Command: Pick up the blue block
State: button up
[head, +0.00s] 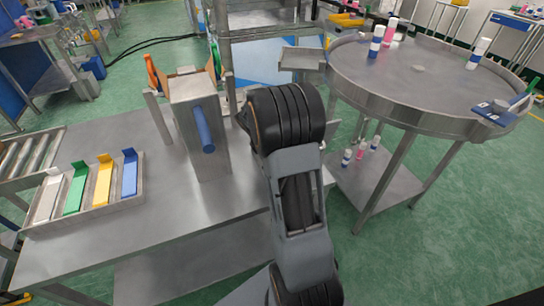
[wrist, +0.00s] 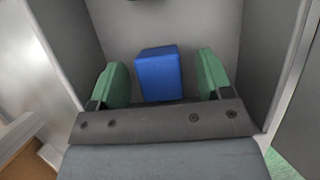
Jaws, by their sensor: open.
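The blue block (wrist: 158,74) shows in the wrist view, inside a grey box-like recess with walls at its back and sides. My gripper (wrist: 162,62) is open, with one green finger on each side of the block. A gap shows between the block and each finger, wider on the right. In the head view my gripper and this block are not visible; my arm reaches down beside the grey machine.
A steel machine (head: 203,125) with a blue cylinder stands on the metal workbench (head: 120,240). A tray (head: 78,217) with white, green, yellow and blue angled pieces lies at left. A round steel table (head: 425,80) with several bottles is at right. In the wrist view, recess walls are close on both sides.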

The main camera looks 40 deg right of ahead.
jog(key=shift+c, duration=0.3)
jog(key=c, duration=0.9)
jog(key=shift+c, duration=0.2)
